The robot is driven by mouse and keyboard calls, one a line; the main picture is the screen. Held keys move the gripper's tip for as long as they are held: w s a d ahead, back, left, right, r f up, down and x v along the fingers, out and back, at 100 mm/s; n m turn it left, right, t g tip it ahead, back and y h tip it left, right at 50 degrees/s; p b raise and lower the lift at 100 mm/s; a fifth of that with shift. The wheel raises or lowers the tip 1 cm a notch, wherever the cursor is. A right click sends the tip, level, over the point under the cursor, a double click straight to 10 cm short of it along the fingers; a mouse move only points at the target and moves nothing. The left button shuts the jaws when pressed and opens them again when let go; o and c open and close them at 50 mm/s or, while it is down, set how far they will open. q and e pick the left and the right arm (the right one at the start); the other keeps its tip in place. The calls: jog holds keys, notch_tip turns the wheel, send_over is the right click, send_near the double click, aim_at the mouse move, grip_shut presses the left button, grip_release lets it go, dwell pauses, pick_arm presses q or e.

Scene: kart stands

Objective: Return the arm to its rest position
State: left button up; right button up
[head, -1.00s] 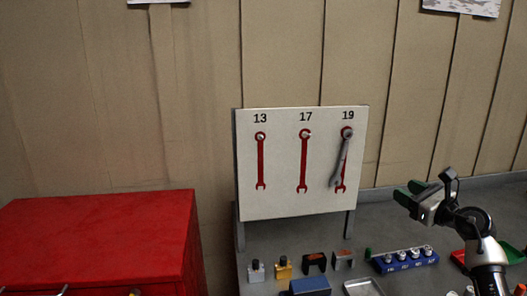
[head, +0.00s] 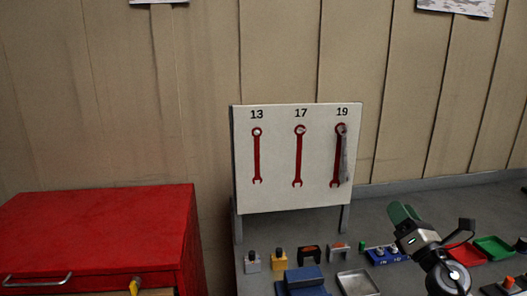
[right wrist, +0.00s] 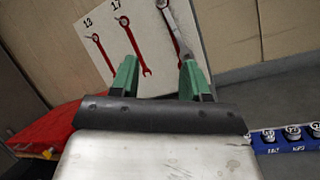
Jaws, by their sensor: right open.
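My right gripper (head: 402,214) is in the head view at the lower right, in front of and to the right of the tool board (head: 265,190). Its green fingers are apart and empty in the right wrist view (right wrist: 159,78). A grey wrench (head: 345,160) hangs on the board at the 19 outline, almost upright and slightly right of the red shape. It also shows in the right wrist view (right wrist: 172,30), beyond the fingers. The outlines under 13 and 17 show only red wrench shapes. My left gripper is in neither view.
A red cabinet (head: 95,230) stands at the left. On the grey bench are small blocks (head: 279,260), a blue holder with sockets (head: 385,256), a metal tray (head: 357,283), and red (head: 466,254) and green (head: 493,247) bins. The bench right of the board is clear toward the back.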

jog(key=s+f+m+g+h, duration=0.7)
jog(key=s+f+m+h, duration=0.7)
jog(key=m, duration=1.1)
jog(key=s+a+f+m+g+y, duration=0.25)
jog(key=s+a+f+g, duration=0.2)
jog(key=s, duration=0.35)
jog(key=s+a+f+m+g+y, duration=0.2)
jog(key=s+a+f+g+y, duration=0.1)
jog(key=s+f, duration=0.3)
jog(key=s+a+f+m+g+y, duration=0.2)
jog(key=s+a+f+g+y, duration=0.15)
jog(key=s, duration=0.55)
notch_tip(320, 180, down, 24)
jog(key=g, duration=0.2)
jog(key=s+d+f+g+h, duration=0.1)
jog(key=s+d+f, duration=0.1)
jog(key=s+f, duration=1.5)
jog(key=shift+s+d+f+n, duration=0.3)
jog(key=shift+f+n, duration=0.15)
jog(key=shift+f, duration=0.1)
